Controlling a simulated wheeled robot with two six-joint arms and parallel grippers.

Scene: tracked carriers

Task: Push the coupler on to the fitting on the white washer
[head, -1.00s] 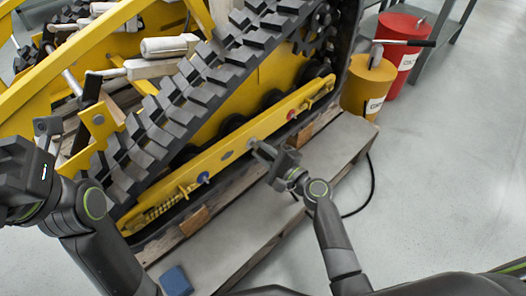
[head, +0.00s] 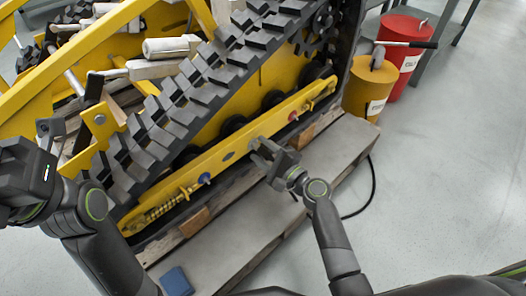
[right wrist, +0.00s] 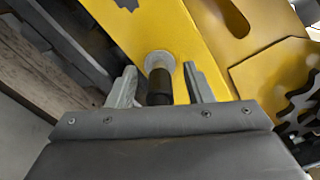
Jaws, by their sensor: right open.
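The white washer (right wrist: 160,60) is a pale grey-white ring on the yellow beam (right wrist: 125,25) in the right wrist view. A dark cylinder (right wrist: 160,86) stands out from it; I cannot tell where fitting and coupler divide. My right gripper (right wrist: 160,86) is open, with one finger on each side of the cylinder and a visible gap on both sides. In the head view my right gripper (head: 257,152) is at the middle of the yellow beam (head: 230,150) and hides most of the white washer. My left gripper (head: 42,150) is at the left edge, its jaws unclear.
Along the beam are a blue ring (head: 204,178), a grey one (head: 228,156), a red one (head: 293,116) and a spring (head: 160,208). A black track (head: 190,90) rises behind. A blue block (head: 176,281) lies on the grey board (head: 225,250). Yellow (head: 368,88) and red (head: 408,50) drums stand right.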

